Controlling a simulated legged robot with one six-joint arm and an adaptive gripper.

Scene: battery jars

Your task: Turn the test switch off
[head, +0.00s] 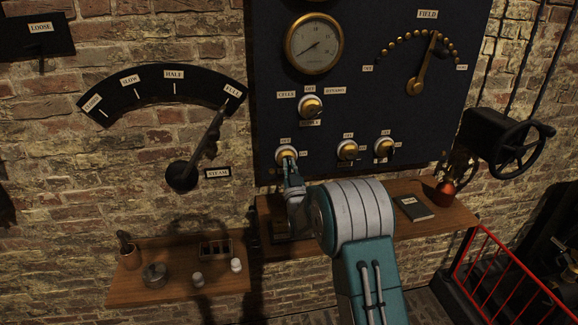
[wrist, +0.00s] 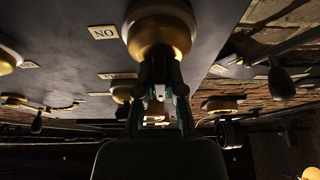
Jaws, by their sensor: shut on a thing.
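The dark panel (head: 277,60) on the brick wall carries several round brass switches with small labels. My gripper (head: 289,166) is at the lower-left switch (head: 287,152), its fingers shut on the switch's lever or knob. In the wrist view my gripper (wrist: 160,72) reaches the same brass switch (wrist: 158,28), with an "ON" label (wrist: 103,32) beside it that reads upside down. The fingers hide the part they grip. I cannot read the name label under this switch, so I cannot confirm it is the test switch.
Other switches sit close by: one above (head: 310,107) and two to the right (head: 347,150) (head: 384,148). A steam lever (head: 205,150) is at the left.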

